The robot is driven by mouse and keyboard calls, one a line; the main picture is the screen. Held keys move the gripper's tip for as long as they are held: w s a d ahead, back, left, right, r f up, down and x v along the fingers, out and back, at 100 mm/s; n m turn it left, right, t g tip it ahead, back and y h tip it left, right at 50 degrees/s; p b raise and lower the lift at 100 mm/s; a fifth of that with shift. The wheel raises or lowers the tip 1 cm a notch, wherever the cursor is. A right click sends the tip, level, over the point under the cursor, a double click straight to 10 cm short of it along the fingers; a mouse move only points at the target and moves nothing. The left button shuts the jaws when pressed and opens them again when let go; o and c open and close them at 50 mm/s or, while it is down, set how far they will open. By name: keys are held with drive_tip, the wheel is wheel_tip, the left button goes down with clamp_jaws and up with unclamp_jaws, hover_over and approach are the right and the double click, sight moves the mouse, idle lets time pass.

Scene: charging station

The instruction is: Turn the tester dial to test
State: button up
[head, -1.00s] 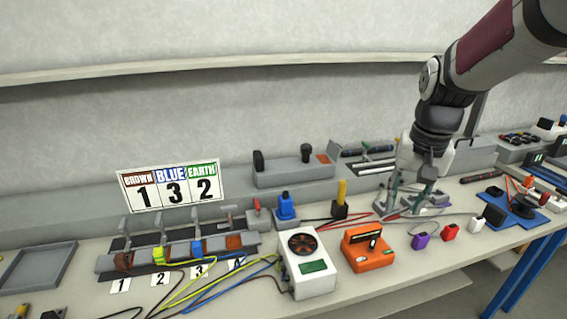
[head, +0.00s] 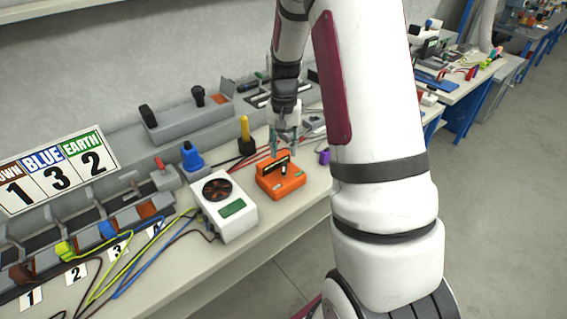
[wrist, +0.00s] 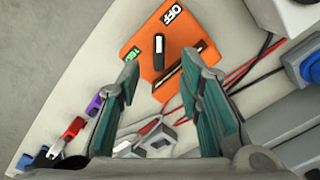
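The orange tester (head: 287,187) sits on the bench below my gripper. In the wrist view the tester (wrist: 142,35) shows a black-and-white label reading OFF (wrist: 173,14) and a green label (wrist: 132,54) too small to read clearly. A dark upright handle (wrist: 159,45), apparently the dial, stands on its face; which label it points to I cannot tell. A dark slot or bar (wrist: 171,78) lies beside it. My gripper (head: 283,143) is open and empty above the tester. In the wrist view its teal-padded fingers (wrist: 160,62) are spread on either side of the handle, apparently not touching it.
A white box with a fan (head: 226,208) stands left of the tester. A black holder with a yellow handle (head: 245,135) and a blue-topped block (head: 192,160) stand behind. Red and black wires run near the tester. A purple piece (head: 324,157) lies to its right.

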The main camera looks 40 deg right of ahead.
sight(284, 167)
drive_tip(key=shift+f, duration=3.2)
clamp_jaws()
